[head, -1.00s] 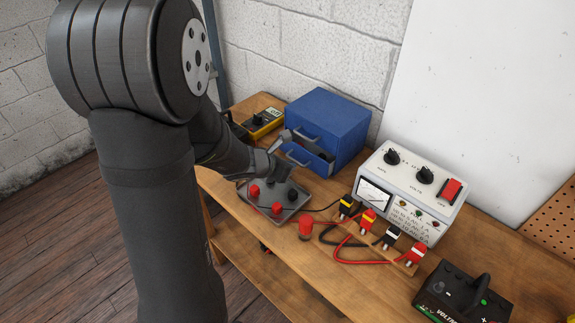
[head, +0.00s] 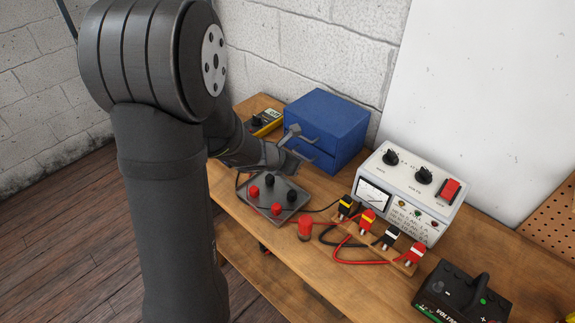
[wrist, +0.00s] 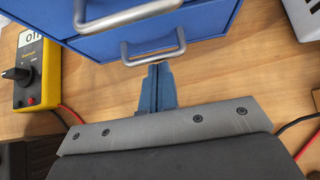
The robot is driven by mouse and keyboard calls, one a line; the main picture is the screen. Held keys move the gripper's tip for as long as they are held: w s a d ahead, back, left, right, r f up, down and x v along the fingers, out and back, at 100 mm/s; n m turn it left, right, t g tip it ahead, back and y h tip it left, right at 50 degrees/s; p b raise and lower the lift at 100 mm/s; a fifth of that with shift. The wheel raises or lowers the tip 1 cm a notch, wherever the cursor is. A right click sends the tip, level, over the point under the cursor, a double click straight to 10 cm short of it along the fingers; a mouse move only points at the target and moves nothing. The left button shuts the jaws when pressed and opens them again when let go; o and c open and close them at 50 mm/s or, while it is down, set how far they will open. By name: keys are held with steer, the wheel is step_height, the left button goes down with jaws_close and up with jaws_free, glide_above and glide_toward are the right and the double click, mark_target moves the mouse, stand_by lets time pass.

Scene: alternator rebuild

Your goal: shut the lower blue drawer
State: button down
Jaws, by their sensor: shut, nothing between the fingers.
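The blue drawer cabinet (head: 335,112) stands at the back of the bench. Its lower blue drawer (head: 325,157) looks in, flush or nearly flush with the front above; my gripper partly hides it in the head view. In the wrist view the lower drawer front (wrist: 105,46) spans the top, with its grey bar handle (wrist: 153,59) below the upper drawer's handle (wrist: 128,18). My gripper (wrist: 158,68) is shut and empty, its fingertips right at the lower handle. I cannot tell whether they touch it.
A yellow multimeter (head: 265,122) stands left of the cabinet. A grey tray (head: 262,207) with red and black knobs lies in front, below my gripper. A white power supply (head: 410,185) with leads stands to the right, and a black battery (head: 462,295) at the front right.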

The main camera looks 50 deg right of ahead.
mark_target(285, 177)
steer(key=a, duration=0.3)
steer(key=shift+a+f, duration=0.2)
steer(key=shift+f, duration=0.05)
steer(key=v, duration=1)
steer(key=shift+a, duration=0.25)
steer(key=shift+d+f, duration=0.1)
steer(key=shift+f, duration=0.05)
steer(key=x, duration=0.9)
steer(key=shift+f, duration=0.1)
steer(key=d, duration=0.3)
steer(key=shift+d, duration=0.6)
